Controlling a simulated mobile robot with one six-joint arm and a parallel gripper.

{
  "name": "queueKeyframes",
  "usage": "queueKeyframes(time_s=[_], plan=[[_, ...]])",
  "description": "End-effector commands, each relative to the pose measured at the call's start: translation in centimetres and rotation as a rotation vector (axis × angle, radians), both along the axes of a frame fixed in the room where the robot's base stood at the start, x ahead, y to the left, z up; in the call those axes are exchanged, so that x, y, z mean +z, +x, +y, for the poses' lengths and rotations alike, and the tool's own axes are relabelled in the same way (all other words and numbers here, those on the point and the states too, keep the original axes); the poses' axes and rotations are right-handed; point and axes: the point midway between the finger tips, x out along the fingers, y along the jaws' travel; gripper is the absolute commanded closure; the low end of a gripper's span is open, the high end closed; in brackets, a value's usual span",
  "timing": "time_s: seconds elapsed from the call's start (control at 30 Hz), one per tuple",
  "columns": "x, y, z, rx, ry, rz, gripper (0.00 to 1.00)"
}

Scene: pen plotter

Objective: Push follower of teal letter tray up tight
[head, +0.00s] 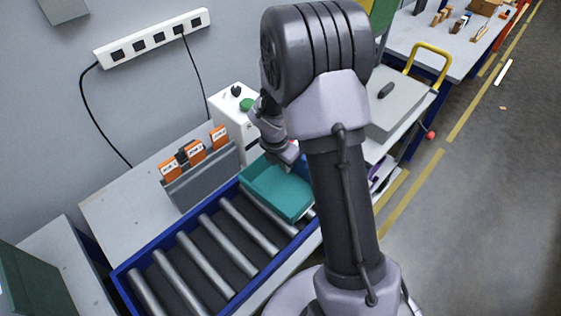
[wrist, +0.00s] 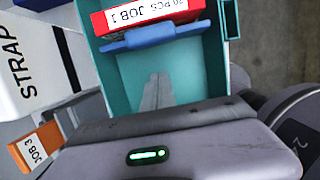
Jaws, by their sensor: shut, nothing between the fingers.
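The teal letter tray (head: 275,190) sits at the far end of the roller conveyor in the head view. In the wrist view the tray (wrist: 222,70) is seen from above, with a blue follower (wrist: 155,36) across it. A red pack (wrist: 125,20) with a white "JOB" label stands just beyond the follower. I cannot tell whether the two touch. My gripper (wrist: 158,78) is shut and empty, its fingertips over the tray's bare floor on the near side of the follower, apart from it in the picture. In the head view my arm hides part of the tray.
The blue-framed conveyor (head: 122,275) has several bare rollers. A grey rack with orange job cards (head: 196,152) stands beside it; one card (wrist: 37,147) shows in the wrist view. A white strapping box (head: 230,122) with a green button stands close behind the tray.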

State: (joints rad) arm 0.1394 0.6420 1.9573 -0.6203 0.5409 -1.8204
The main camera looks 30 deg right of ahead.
Motion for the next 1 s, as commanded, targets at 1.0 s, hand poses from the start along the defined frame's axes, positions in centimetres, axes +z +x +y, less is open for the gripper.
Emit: queueKeyframes(time_s=[1.0], plan=[[0.6,3.2,-7.5,-0.001,-0.001,-0.005,1.0]])
